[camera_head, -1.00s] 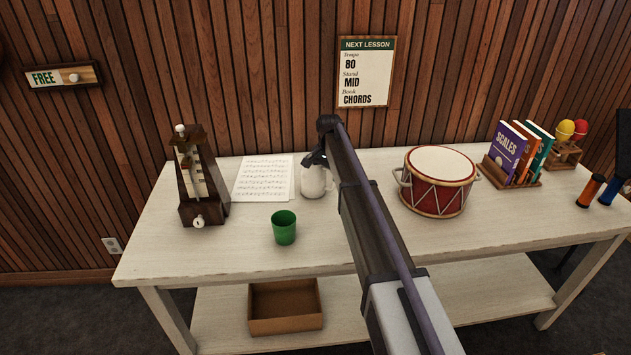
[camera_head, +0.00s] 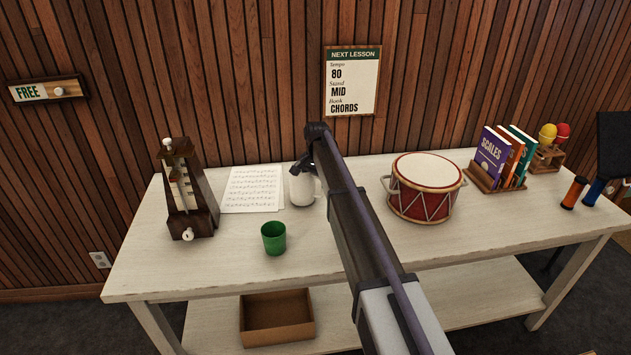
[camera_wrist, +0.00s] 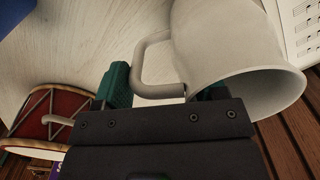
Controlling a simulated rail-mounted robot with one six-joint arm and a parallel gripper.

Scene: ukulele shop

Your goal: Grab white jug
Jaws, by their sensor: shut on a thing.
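The white jug (camera_head: 302,189) is at the back middle of the table, upright, just right of the sheet music. My gripper (camera_head: 304,165) is at its top, partly behind my arm. In the wrist view, the jug (camera_wrist: 225,45) fills the upper right, its open mouth towards the lower right. The green fingers of my gripper (camera_wrist: 160,92) are at either side of the jug's handle, and the gripper is shut on it. The dark gripper body hides part of the grip. I cannot tell whether the jug's base touches the table.
A green cup (camera_head: 274,238) stands in front of the jug. Sheet music (camera_head: 252,188) and a metronome (camera_head: 188,195) are to the left. A red drum (camera_head: 425,188) and a book rack (camera_head: 497,180) are right of my arm. An open box (camera_head: 277,318) sits on the lower shelf.

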